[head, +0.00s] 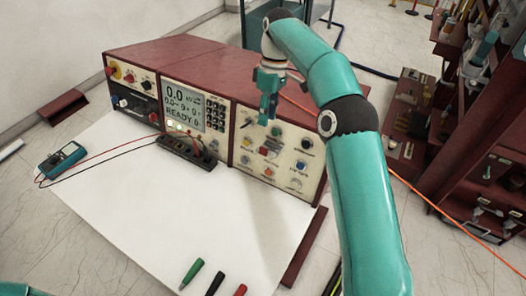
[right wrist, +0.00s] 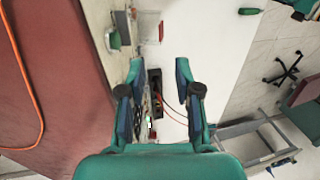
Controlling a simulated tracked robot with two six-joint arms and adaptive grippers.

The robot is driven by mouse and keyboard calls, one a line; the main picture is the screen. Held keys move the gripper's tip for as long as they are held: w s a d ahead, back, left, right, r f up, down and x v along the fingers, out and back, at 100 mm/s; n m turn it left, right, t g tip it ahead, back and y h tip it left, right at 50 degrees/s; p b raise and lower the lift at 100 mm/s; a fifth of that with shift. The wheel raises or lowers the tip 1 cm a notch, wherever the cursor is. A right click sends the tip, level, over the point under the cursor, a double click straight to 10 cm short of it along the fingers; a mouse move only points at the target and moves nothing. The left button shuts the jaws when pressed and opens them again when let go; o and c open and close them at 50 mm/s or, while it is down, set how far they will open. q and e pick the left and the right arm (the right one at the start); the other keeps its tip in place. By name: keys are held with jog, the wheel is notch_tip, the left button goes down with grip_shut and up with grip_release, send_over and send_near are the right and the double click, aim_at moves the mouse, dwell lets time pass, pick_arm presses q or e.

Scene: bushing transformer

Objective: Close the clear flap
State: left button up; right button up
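The maroon console (head: 190,62) stands on a white table top, with its cream right-hand panel (head: 240,168) full of coloured knobs and buttons. A red part (head: 263,151) sits near the middle of that panel. In the right wrist view a pale, see-through square piece (right wrist: 149,27), which looks like the clear flap, stands out from the panel with a red part beside it. I cannot make out the flap's edges in the head view. My right gripper (head: 268,103) points down by the top front edge of the right panel. In the wrist view its fingers (right wrist: 155,88) are apart and empty.
A black terminal block (head: 187,152) lies before the console, with leads to a teal meter (head: 62,160). Green, black and red pens lie at the table's front. Shelving (head: 480,150) stands at right. The white table top (head: 150,215) is mostly clear.

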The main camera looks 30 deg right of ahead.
send_near(264, 146)
jog(key=s+a+f, duration=0.1)
jog(key=f, duration=0.1)
jog(key=s+a+f, duration=0.1)
jog(key=f, duration=0.1)
jog(key=s+a+f+b, duration=0.1)
jog(key=s+f, duration=0.1)
jog(key=shift+a, duration=0.15)
jog(key=shift+c, duration=0.3)
jog(key=shift+r, duration=0.1)
grip_shut()
